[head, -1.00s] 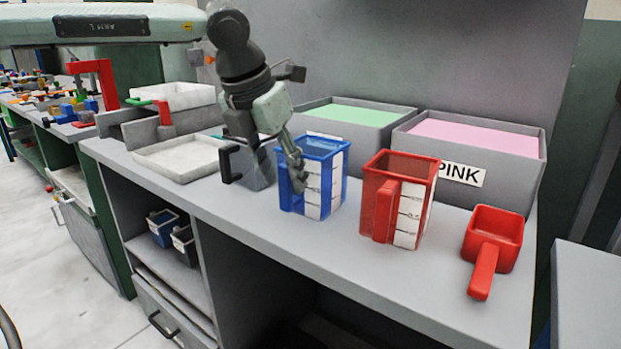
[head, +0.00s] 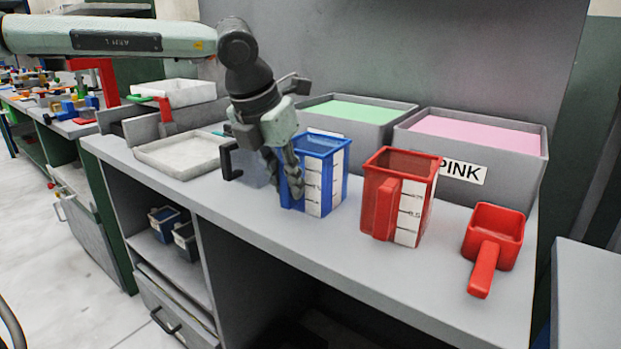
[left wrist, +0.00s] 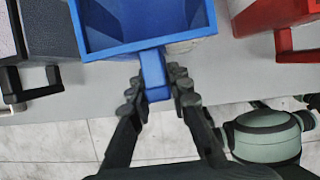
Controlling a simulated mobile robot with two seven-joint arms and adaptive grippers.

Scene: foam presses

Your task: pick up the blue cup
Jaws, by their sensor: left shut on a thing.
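The blue cup (head: 327,172) is a square measuring cup with a white scale strip. It stands upright on the grey counter, left of a red cup (head: 408,195). My left gripper (head: 291,180) is at the blue cup's handle side and hides the handle in the head view. In the left wrist view, the blue cup (left wrist: 145,22) is at the top, and my left gripper (left wrist: 158,92) has its fingers on both sides of the blue handle, shut on it.
A red scoop (head: 493,240) lies at the right of the counter (head: 290,235). Bins with green (head: 358,111) and pink (head: 480,134) material stand behind the cups. A grey cup with a black handle (head: 232,160) is close on the left, beside a pale tray (head: 180,155).

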